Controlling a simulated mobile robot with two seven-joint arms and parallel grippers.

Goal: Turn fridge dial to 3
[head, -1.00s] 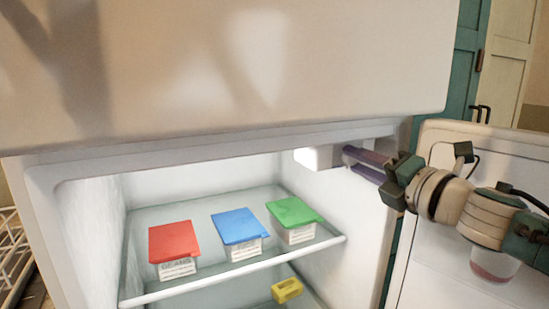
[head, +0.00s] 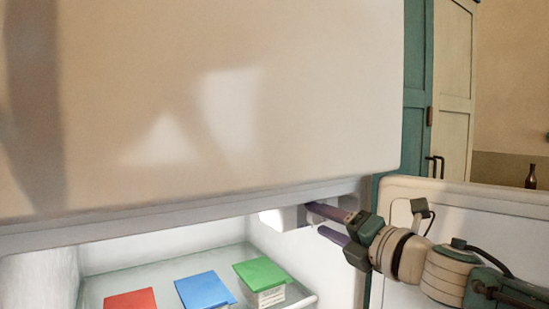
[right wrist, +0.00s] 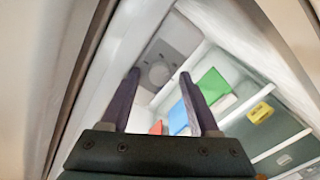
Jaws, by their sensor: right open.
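The fridge dial (right wrist: 159,74) is a round grey knob on a pale housing inside the fridge, seen in the right wrist view. Its setting is too blurred to read. In the head view the housing (head: 287,219) hangs under the fridge's upper edge, beside a bright light; the knob face is hidden there. My right gripper (head: 315,219) is open and empty, its purple fingers pointing at the housing. In the right wrist view its fingertips lie on either side of the dial in the picture; I cannot tell whether they touch it. My left gripper is in neither view.
Red (head: 130,300), blue (head: 205,291) and green (head: 262,273) lidded boxes stand on the glass shelf below. A yellow item (right wrist: 260,112) sits lower. The open fridge door (head: 470,215) stands behind my right arm. The upper fridge front (head: 200,100) overhangs.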

